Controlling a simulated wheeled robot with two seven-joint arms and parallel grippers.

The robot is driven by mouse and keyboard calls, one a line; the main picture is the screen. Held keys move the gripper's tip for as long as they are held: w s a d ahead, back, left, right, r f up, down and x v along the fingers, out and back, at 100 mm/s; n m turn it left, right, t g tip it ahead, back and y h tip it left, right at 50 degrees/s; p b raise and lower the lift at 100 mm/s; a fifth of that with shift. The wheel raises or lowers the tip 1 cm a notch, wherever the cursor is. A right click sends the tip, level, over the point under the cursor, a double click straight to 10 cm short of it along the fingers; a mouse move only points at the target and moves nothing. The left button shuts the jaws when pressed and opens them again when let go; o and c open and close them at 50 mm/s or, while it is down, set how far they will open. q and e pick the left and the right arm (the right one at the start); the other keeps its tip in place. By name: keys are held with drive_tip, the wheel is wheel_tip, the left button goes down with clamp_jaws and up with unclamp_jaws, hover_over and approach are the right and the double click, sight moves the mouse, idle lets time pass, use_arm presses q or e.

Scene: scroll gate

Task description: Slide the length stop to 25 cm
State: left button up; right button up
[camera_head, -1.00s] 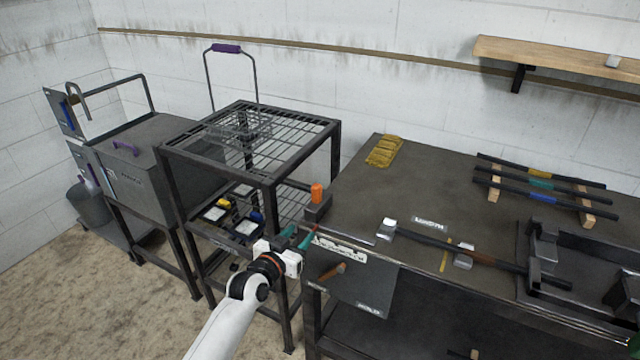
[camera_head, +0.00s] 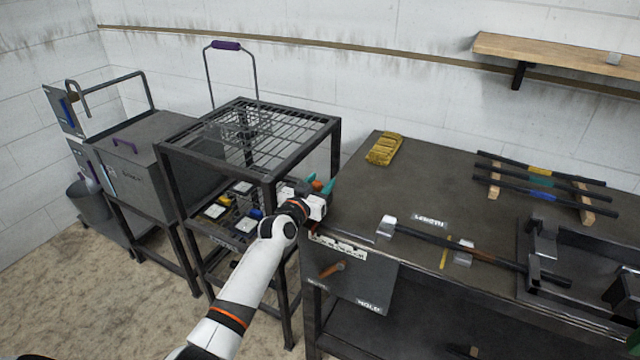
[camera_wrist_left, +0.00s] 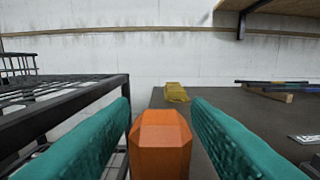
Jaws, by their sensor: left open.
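An orange knob (camera_head: 316,185), which looks like the length stop's handle, stands at the table's left edge. My left gripper (camera_head: 321,184) is at the knob, with its teal fingers spread. In the left wrist view the faceted orange knob (camera_wrist_left: 160,145) stands between the two open fingers (camera_wrist_left: 160,125), with gaps on both sides. The knob's dark base is hidden behind my gripper in the head view. A white scale strip (camera_head: 338,247) runs along the table's front edge; its figures are too small to read. My right gripper is not in view.
A black wire rack (camera_head: 290,135) stands close to the left. A dark bar (camera_head: 420,237) lies in silver blocks on the table (camera_head: 385,185), near a LENGTH label (camera_head: 430,221). Yellow folded cloth (camera_head: 384,149) lies behind. A panel with an orange lever (camera_head: 333,269) hangs in front.

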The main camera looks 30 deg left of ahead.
use_arm(q)
drive_tip(key=shift+w, duration=0.25)
clamp_jaws()
drive_tip(key=d+p, duration=0.3)
drive_tip(key=d, duration=0.3)
drive_tip(key=shift+s+d, duration=0.1)
drive_tip(key=shift+d, duration=0.3)
drive_tip(key=shift+a, duration=0.1)
unclamp_jaws()
